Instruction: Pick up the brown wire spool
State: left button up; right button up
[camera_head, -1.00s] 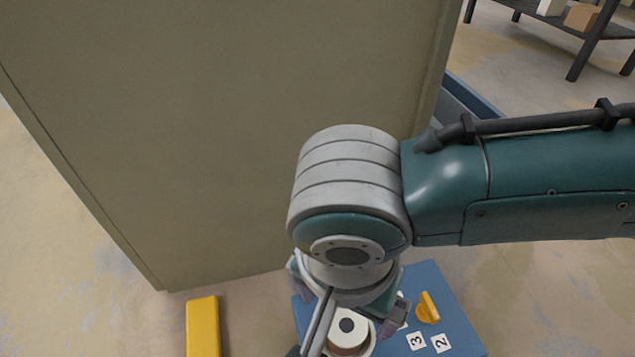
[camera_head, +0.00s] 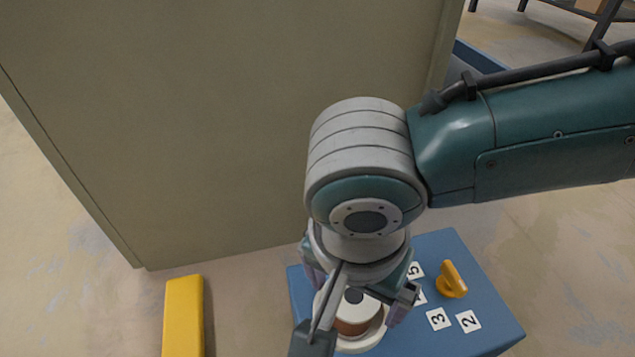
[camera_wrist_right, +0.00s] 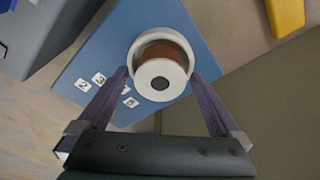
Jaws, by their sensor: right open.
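The brown wire spool (camera_head: 352,318) has a pale flange with a dark centre and a brown winding. It stands in a pale round ring or dish on a blue box top (camera_head: 440,255). In the right wrist view the spool (camera_wrist_right: 160,79) lies between and just beyond the fingertips. My right gripper (camera_wrist_right: 160,75) is open, with one finger on each side of the spool; I cannot tell whether either touches it. In the head view my right wrist hangs over the spool and hides part of it, and the gripper (camera_head: 355,290) shows only partly. My left gripper is not in view.
A yellow-orange piece (camera_head: 452,280) and white number cards (camera_head: 438,319) sit on the blue top, right of the spool. A yellow bar (camera_head: 184,315) lies on the floor at left. A large beige cabinet (camera_head: 220,130) stands behind.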

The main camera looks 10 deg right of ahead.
jog(key=shift+f, duration=0.25)
jog(key=c, duration=1.5)
jog(key=shift+c, duration=0.3)
jog(key=shift+r, duration=0.1)
